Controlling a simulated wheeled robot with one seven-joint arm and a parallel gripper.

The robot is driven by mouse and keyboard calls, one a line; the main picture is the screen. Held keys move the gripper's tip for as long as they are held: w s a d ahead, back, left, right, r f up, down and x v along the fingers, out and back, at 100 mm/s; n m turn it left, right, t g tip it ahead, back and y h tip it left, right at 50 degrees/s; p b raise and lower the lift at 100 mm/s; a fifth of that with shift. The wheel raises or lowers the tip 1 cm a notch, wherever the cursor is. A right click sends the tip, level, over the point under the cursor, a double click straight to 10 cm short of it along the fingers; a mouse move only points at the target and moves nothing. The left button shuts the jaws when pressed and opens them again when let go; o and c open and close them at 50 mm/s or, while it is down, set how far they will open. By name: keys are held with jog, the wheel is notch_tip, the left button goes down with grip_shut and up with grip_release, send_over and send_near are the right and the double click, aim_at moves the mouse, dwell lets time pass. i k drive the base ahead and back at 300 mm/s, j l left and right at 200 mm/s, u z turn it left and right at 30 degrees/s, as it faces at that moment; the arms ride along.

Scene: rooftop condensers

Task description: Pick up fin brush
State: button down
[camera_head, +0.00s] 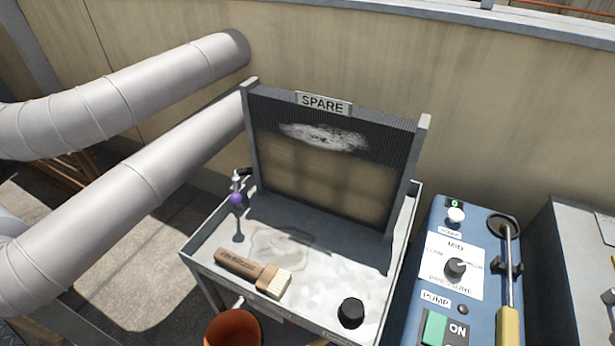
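The fin brush (240,266) lies on the floor of a grey metal tray (206,284), near its front left. It has a brown wooden handle with lettering I cannot read, pointing to the upper left. Its pale bristle head points to the lower right. Nothing covers the brush. My gripper is not in view.
A dark finned panel marked SPARE (330,165) stands upright at the tray's back. A purple-knobbed valve (237,198) is at the left rim, and a black round object (351,312) at front right. A blue pump unit (461,310) stands right, large pale pipes (130,85) left.

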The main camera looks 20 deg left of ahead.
aim_at(272, 281)
jog(key=k+j, duration=0.15)
jog(key=k, duration=0.15)
jog(key=k+j+z, duration=0.15)
jog(key=k, duration=0.2)
jog(key=j, duration=1.65)
jog(key=i+j, duration=0.1)
jog(key=j, duration=1.55)
jog(key=i, duration=0.5)
